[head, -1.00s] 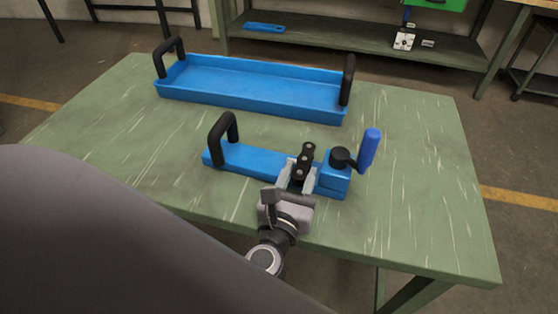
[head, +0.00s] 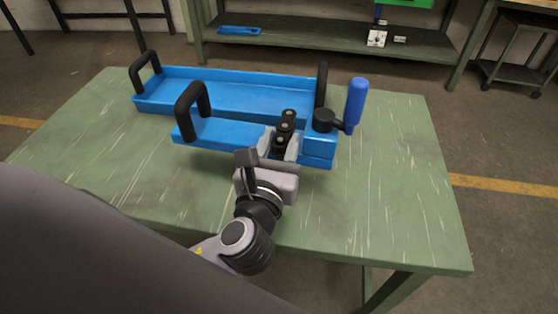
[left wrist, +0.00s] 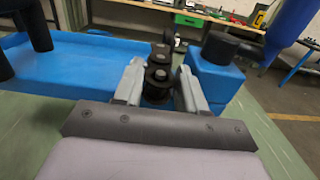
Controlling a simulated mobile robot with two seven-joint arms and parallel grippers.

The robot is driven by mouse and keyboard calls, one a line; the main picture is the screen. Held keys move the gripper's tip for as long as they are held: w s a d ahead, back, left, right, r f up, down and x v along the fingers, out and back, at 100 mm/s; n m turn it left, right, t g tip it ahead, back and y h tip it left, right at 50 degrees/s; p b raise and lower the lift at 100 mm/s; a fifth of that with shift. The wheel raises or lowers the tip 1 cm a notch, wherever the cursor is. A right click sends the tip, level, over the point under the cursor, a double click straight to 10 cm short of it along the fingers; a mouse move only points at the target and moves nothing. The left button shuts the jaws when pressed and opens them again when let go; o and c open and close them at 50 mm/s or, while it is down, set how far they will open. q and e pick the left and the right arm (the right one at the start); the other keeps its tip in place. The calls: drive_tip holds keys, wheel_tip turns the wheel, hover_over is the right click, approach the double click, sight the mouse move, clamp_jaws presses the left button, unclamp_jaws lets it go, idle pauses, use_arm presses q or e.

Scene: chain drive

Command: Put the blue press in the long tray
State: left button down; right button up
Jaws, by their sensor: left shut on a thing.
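The blue press (head: 225,133) has a black loop handle at its left end and a black knob with a blue crank handle at its right. My left gripper (head: 282,143) is shut on the press's black middle part, and the press hangs above the table, roughly level. In the left wrist view the press (left wrist: 65,68) shows with the black part (left wrist: 158,75) between the fingers. The long blue tray (head: 235,83) with two black end handles lies behind on the table; the raised press hides part of its front side. My right gripper is not in view.
The green table (head: 390,190) is clear at the front and right. Behind it, a low shelf (head: 330,43) holds a blue tool (head: 239,31) and a small white block (head: 377,38). A cart (head: 520,70) stands at the far right.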

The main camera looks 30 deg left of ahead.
use_arm(q)
wheel_tip(320, 180, up, 9)
drive_tip(key=shift+f+p, duration=0.1)
drive_tip(key=shift+p, duration=0.9)
drive_tip(key=a+f+m+h, duration=0.1)
drive_tip(key=f, duration=0.2)
drive_tip(key=a+f+h, duration=0.1)
drive_tip(key=f, duration=0.2)
drive_tip(key=s+f+m+h, duration=0.1)
drive_tip(key=f+h, duration=0.1)
drive_tip(key=f, duration=0.1)
drive_tip(key=shift+s+a+m+t, duration=0.1)
drive_tip(key=shift+a+m+t, duration=0.2)
drive_tip(key=shift+a, duration=0.1)
drive_tip(key=shift+f, duration=0.1)
